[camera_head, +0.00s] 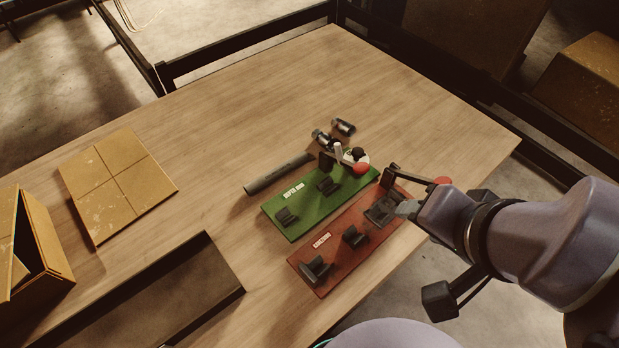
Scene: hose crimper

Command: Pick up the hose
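The hose (279,174) is a dark grey tube lying on the wooden table, just behind the green fixture. My gripper (405,209) is at the right, over the right end of the red fixture, apart from the hose. Its fingers are small and seen from the side, so I cannot tell whether they are open or shut. The green fixture (315,206) has dark cradles and a lever with a red knob. The red fixture (335,262) also has dark cradles and a red-knobbed lever, partly behind my gripper.
Two metal fittings (344,127) lie behind the green fixture. A flat cardboard piece (117,185) lies at the left, with an open cardboard box (42,245) and a dark tray (226,272) in front. The table's back middle is clear. Dark rails (250,43) run along the back.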

